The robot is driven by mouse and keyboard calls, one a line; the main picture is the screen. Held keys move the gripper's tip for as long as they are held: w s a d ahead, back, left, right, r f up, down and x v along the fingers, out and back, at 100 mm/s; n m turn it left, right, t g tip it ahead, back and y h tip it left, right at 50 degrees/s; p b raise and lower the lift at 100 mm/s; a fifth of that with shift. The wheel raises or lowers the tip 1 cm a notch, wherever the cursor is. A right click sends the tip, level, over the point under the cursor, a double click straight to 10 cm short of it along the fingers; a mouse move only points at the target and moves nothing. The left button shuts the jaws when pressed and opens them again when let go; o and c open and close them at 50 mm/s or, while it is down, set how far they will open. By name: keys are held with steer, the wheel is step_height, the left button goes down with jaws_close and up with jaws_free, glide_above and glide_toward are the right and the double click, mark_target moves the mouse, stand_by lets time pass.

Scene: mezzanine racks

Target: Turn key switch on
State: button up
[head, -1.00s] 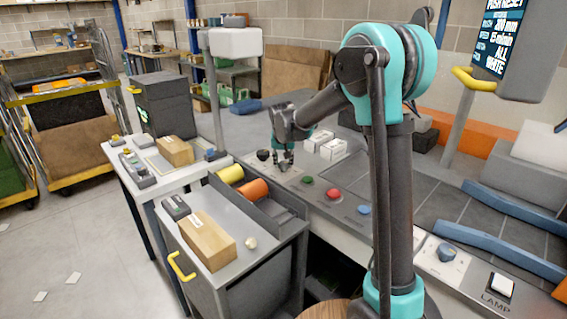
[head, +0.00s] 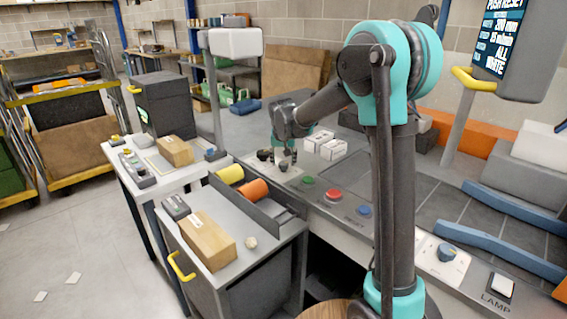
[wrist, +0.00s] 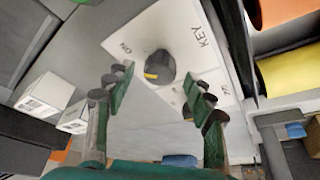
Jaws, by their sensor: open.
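The key switch shows in the wrist view as a round dark knob (wrist: 160,64) with a yellow mark on its lower left edge. It sits on a white plate (wrist: 180,25) lettered KEY, with ON at the knob's upper left; another label at the lower right is partly hidden by a finger. My gripper (wrist: 158,86) is open, one finger to each side of the knob in the picture, and does not appear to touch it. In the head view my gripper (head: 284,160) is low over the panel, beside a dark knob (head: 263,155).
Green (head: 308,180), red (head: 332,196) and blue (head: 364,211) buttons lie along the panel to the right. White boxes (head: 333,149) stand just behind the gripper. Yellow (head: 230,174) and orange (head: 253,188) rolls lie in a tray in front.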

steer(key=v, duration=1)
steer(key=shift+s+r, duration=0.25)
steer(key=shift+r, duration=0.1)
